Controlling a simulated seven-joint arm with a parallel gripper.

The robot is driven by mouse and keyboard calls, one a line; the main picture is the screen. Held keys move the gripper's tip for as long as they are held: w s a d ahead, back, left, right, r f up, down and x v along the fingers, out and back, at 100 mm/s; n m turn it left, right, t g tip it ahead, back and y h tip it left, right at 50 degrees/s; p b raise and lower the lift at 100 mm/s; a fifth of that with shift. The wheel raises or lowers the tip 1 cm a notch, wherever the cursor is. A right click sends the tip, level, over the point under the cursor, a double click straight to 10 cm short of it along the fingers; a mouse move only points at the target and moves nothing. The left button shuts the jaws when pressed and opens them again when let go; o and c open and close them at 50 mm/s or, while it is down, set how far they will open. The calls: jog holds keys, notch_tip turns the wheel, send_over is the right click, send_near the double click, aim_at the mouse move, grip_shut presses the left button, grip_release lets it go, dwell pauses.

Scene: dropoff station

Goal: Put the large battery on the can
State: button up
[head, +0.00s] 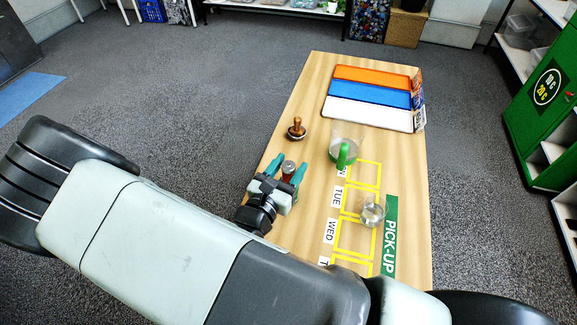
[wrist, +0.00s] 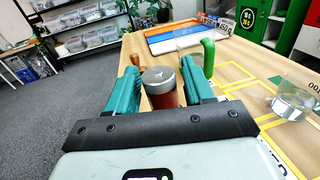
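My gripper (head: 287,168) has teal fingers spread apart low over the left side of the table. A red-brown cylinder with a grey top, apparently the large battery (wrist: 164,92), stands upright between or just beyond the fingers. It also shows in the head view (head: 289,166). A short, shiny, silvery or clear round container (wrist: 292,103), possibly the can, stands on the table to the right. It also shows in the head view (head: 371,211). Its material is hard to tell.
A clear jug with a green handle (head: 344,150) stands right of my gripper. A wooden-handled stamp or tamper (head: 297,129) stands beyond it. Orange, blue and white trays (head: 368,96) lie at the far end. Yellow taped boxes and a green PICK-UP strip (head: 389,235) mark the right side.

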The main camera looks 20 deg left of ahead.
jog(key=shift+o, duration=0.7)
jog(key=shift+r, duration=0.2)
jog(key=s+a, duration=0.2)
jog(key=s, duration=1)
jog(key=shift+a, duration=0.15)
jog(key=shift+w, duration=0.1)
